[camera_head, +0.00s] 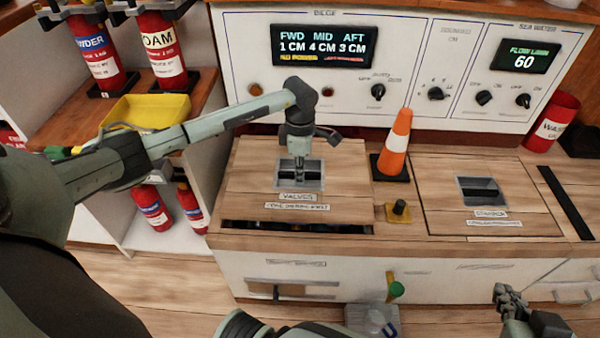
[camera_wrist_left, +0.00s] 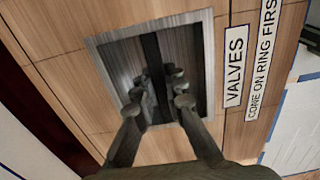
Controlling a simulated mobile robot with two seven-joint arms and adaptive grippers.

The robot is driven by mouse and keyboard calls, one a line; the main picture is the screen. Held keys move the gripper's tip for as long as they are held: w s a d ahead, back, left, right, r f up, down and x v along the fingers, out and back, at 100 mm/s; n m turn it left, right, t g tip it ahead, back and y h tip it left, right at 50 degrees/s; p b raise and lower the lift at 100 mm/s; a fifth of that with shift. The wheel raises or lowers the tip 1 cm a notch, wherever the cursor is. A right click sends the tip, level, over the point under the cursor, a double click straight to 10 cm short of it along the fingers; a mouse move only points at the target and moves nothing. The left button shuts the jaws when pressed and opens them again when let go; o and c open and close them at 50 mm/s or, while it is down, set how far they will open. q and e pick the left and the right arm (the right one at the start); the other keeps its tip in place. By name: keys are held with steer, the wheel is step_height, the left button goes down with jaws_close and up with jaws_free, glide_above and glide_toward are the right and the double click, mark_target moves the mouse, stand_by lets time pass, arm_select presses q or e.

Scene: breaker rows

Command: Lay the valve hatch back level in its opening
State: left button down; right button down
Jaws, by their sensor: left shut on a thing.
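The valve hatch (camera_head: 345,165) is a wooden panel labelled VALVES on the counter's left half. A dark gap (camera_head: 296,227) shows along its front edge; I cannot tell its exact tilt. My left gripper (camera_head: 299,172) reaches down into the hatch's square metal recess. In the left wrist view the left gripper (camera_wrist_left: 165,95) is shut on the dark handle bar (camera_wrist_left: 152,50) across the recess of the hatch (camera_wrist_left: 75,85). My right gripper (camera_head: 508,298) is low at the right, away from the hatch; its fingers are too small to judge.
An orange cone (camera_head: 396,140) on a black base and a small yellow-black knob (camera_head: 398,211) stand right of the hatch. A second hatch (camera_head: 515,180) lies further right. A control panel (camera_head: 400,60) rises behind. A yellow tray (camera_head: 148,110) is at left.

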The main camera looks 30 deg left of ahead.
arm_select(q)
steer(key=shift+w, duration=0.15)
steer(key=shift+f+b, duration=1.8)
steer(key=shift+f, duration=0.4)
steer(key=c, duration=1.5)
jaws_free()
steer(key=shift+s+f, duration=0.2)
step_height(320, 180, up, 12)
steer(key=shift+w+r, duration=0.1)
steer(key=shift+r, duration=0.1)
steer(key=shift+f, duration=0.1)
